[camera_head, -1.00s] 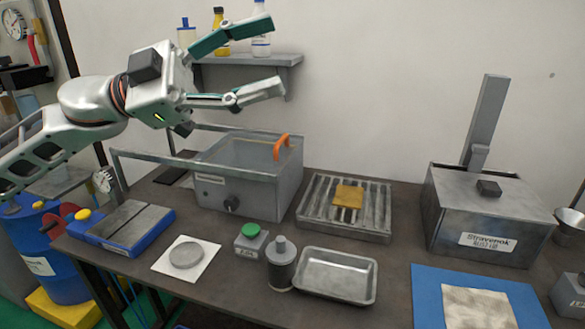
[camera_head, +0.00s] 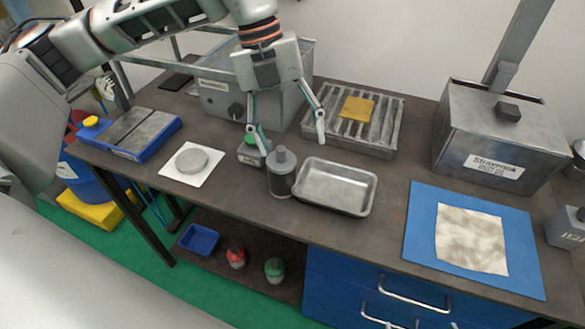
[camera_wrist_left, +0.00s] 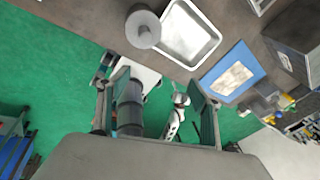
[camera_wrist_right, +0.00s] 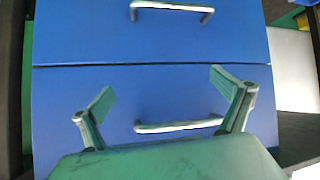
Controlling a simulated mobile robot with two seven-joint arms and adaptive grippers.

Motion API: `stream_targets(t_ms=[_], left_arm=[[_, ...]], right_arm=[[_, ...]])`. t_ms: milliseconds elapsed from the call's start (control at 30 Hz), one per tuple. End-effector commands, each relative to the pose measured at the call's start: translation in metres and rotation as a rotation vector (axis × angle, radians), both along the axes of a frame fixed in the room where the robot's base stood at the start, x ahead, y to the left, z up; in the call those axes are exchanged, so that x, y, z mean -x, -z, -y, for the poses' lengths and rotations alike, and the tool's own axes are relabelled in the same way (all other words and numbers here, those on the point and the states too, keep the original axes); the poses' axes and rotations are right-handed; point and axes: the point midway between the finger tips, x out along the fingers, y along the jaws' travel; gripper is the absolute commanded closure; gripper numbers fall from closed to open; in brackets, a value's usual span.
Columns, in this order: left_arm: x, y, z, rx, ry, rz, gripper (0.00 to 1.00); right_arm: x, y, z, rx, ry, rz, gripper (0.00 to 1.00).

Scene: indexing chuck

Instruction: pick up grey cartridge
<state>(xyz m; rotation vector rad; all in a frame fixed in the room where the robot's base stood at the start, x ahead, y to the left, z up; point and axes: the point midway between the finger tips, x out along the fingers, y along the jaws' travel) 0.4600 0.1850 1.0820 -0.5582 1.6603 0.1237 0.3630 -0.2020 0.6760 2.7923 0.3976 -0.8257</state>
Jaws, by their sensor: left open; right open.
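The grey cartridge (camera_head: 281,178), a dark grey cylinder with a narrower light cap, stands upright on the bench between the green-button box and the metal tray. The left wrist view shows it from above (camera_wrist_left: 143,29), ahead of the fingers and not between them. My left gripper (camera_head: 288,143) is open, pointing down, with its fingertips appearing above and behind the cartridge in the head view. Its fingers also show in the left wrist view (camera_wrist_left: 158,90), with nothing held. My right gripper (camera_wrist_right: 163,90) is open and empty, facing blue drawers; the head view does not show it.
The metal tray (camera_head: 336,187) lies right of the cartridge, and the green-button box (camera_head: 252,153) stands close at its left. Behind are a clear-lidded box (camera_head: 222,102) and a slatted rack (camera_head: 385,133). Bare bench lies in front. Blue drawers (camera_wrist_right: 150,50) face my right gripper.

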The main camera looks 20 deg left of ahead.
Motion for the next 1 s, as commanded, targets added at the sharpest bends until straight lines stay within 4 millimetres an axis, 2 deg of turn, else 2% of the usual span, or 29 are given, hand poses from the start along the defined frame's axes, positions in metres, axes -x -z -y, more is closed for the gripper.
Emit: stream_targets(t_ms=[100,300,467,700,1000], left_arm=[[-0.01,0.006,-0.021,-0.141,-0.037,0.025,0.35],[-0.02,0.009,-0.041,-0.271,-0.088,0.047,0.35],[-0.02,0.022,-0.046,-0.296,-0.099,0.047,0.35],[-0.02,0.061,-0.046,-0.295,-0.099,0.047,0.35],[-0.019,0.084,-0.046,-0.294,-0.098,0.048,0.35]], right_arm=[[0.0,-0.002,0.0,0.0,0.0,0.001,0.0],[0.0,-0.003,0.0,0.0,0.0,0.001,0.0],[-0.001,-0.005,0.0,0.0,0.0,0.001,0.0],[-0.001,-0.009,0.0,0.0,0.001,0.002,0.0],[-0.001,-0.012,0.0,-0.001,0.0,0.002,0.0]])
